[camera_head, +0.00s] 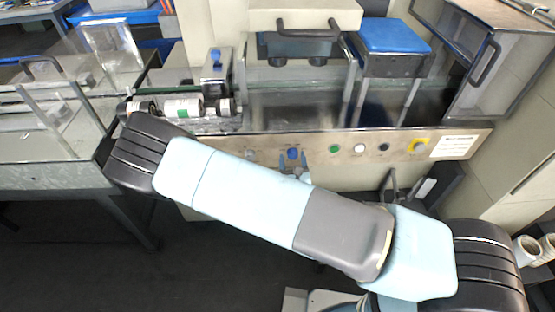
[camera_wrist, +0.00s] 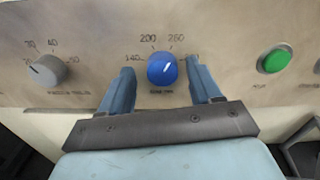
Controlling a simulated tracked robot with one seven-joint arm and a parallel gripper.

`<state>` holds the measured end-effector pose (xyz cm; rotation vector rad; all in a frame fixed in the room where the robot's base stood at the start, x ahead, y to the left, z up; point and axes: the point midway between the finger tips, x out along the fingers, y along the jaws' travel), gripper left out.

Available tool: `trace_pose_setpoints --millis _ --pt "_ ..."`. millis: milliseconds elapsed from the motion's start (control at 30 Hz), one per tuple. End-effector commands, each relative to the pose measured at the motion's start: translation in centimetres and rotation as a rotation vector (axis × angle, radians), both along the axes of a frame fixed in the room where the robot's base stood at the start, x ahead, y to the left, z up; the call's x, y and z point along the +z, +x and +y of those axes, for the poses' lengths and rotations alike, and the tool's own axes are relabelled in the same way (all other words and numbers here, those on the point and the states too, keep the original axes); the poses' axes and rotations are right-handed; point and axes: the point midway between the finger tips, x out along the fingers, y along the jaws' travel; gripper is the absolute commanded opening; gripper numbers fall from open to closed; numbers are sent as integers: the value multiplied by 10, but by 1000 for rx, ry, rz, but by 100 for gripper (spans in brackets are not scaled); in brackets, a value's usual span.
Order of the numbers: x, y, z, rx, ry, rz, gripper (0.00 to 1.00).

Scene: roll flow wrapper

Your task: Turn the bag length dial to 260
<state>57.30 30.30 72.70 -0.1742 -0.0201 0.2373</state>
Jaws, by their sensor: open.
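The blue bag length dial (camera_wrist: 162,70) sits on the metal control panel, with 140, 200 and 260 printed around it and the label at the far right hidden by a finger. The dial also shows in the head view (camera_head: 293,153). My gripper (camera_wrist: 160,66) is open, one finger on each side of the dial with visible gaps. In the head view my gripper (camera_head: 295,168) is partly hidden by my arm, just below the dial.
A grey dial (camera_wrist: 47,71) is to the left on the panel. A green button (camera_wrist: 274,60) is to the right.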

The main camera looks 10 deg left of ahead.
Motion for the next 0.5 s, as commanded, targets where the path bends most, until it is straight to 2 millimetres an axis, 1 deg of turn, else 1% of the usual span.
trace_pose_setpoints --millis 133,233,367,500 --pt "0 -3 -1 0 0 0 64" --pt "0 -12 -4 -2 -1 0 64" --pt "0 -34 -8 0 -1 2 64" --pt "-1 -61 -15 0 -3 3 64"
